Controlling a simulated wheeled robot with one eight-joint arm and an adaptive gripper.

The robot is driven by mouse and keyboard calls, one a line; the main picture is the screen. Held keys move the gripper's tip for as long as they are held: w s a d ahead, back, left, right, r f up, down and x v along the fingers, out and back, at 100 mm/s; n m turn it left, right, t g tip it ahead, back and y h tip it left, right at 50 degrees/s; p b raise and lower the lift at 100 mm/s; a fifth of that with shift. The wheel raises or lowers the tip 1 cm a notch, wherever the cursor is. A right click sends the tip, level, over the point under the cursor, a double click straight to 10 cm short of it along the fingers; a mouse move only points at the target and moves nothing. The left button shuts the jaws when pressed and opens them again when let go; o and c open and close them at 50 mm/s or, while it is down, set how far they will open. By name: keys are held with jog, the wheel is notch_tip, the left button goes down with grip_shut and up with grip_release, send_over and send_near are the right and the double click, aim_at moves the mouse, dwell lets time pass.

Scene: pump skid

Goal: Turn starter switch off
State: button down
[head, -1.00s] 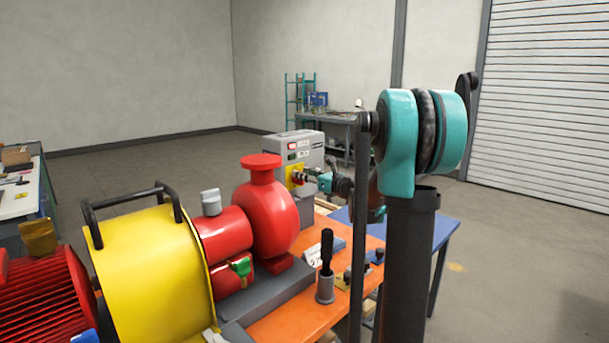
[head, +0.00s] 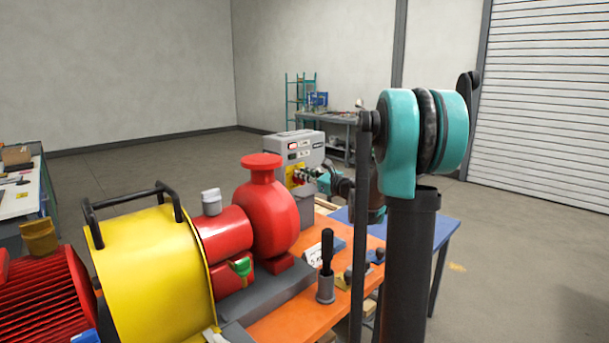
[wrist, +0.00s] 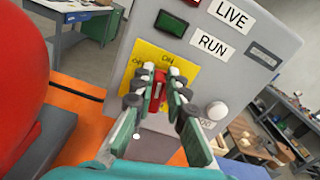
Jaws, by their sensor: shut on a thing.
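The grey starter box (wrist: 225,75) fills the upper part of the wrist view and also stands behind the red pump in the head view (head: 310,152). Its yellow switch plate (wrist: 182,72) carries markings at the left and top. The red switch handle (wrist: 157,92) stands about upright in the wrist view, its top near the upper marking. My gripper (wrist: 159,98) is shut on the handle, one finger on each side. In the head view my gripper (head: 300,176) is at the plate, too small to show the handle.
A white round knob (wrist: 217,112) sits right of the plate, close to my right finger. The red pump (head: 270,215) stands left of my arm. A holder with a black-handled tool (head: 326,270) stands on the orange bench (head: 285,325).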

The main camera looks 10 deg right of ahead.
aim_at(294, 179)
jog(key=n, duration=0.4)
jog(key=a+f+n, duration=0.1)
jog(key=n, duration=0.3)
jog(key=s+n, duration=0.1)
jog(key=n, duration=0.2)
jog(key=shift+a+f+n, duration=0.25)
jog(key=shift+f+n, duration=0.1)
jog(key=shift+n, duration=0.05)
jog(key=shift+s+f+n, duration=0.1)
jog(key=shift+f+n, duration=0.1)
jog(key=shift+n, duration=0.7)
jog(key=shift+f+n, duration=0.15)
jog(key=shift+n, duration=0.75)
jog(key=c, duration=1.5)
grip_release()
jog(key=shift+c, duration=0.2)
